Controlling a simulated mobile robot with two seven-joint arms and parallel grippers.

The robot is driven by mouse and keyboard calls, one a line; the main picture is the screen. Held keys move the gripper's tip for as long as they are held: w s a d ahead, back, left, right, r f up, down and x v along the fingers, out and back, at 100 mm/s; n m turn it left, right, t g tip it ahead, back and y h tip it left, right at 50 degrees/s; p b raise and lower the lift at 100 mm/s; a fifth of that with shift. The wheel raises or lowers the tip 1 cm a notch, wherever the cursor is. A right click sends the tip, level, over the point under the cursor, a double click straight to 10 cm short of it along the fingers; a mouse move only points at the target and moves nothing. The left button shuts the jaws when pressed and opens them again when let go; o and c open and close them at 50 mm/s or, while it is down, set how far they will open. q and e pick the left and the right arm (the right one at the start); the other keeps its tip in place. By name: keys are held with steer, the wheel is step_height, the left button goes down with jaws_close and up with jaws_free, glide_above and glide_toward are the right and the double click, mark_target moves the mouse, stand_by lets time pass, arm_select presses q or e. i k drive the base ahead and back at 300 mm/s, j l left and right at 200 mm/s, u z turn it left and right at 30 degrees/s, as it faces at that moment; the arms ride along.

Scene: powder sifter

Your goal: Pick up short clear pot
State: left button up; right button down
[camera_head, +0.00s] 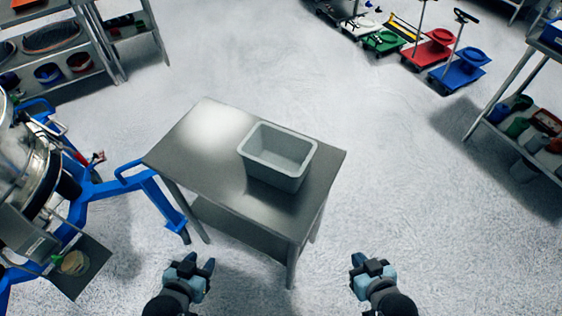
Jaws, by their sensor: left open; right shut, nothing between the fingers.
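A small round, pale, clear-looking pot (74,262) sits on a dark square plate (92,268) at the lower left, below the sifter machine. It is small in the picture, and I cannot be sure that it is the short clear pot. My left gripper (200,265) is open and empty at the bottom, to the right of the plate and well apart from the pot. My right gripper (358,262) is shut and empty at the bottom, right of centre, farther from the pot.
A steel table (200,132) with a grey bin (294,183) stands ahead. The metal sifter (30,165) on a blue frame (150,185) is at the left. Shelves stand at the upper left (85,45) and right (490,98). Coloured carts (430,54) are at the back. Floor right of the table is clear.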

mark_target(76, 263)
steer(key=i+j+u, duration=0.1)
steer(key=j, duration=0.35)
steer(key=i+j+u, duration=0.1)
steer(key=j, duration=0.3)
steer(key=j+u, duration=0.1)
steer(key=u, duration=1.7)
steer(key=i+j+z, duration=0.1)
steer(key=j+z, duration=0.25)
steer(key=j, duration=0.5)
steer(key=j+z, duration=0.35)
steer(key=j, duration=0.5)
steer(key=k+j+z, duration=0.2)
steer(key=j+z, duration=0.15)
steer(key=j, duration=0.5)
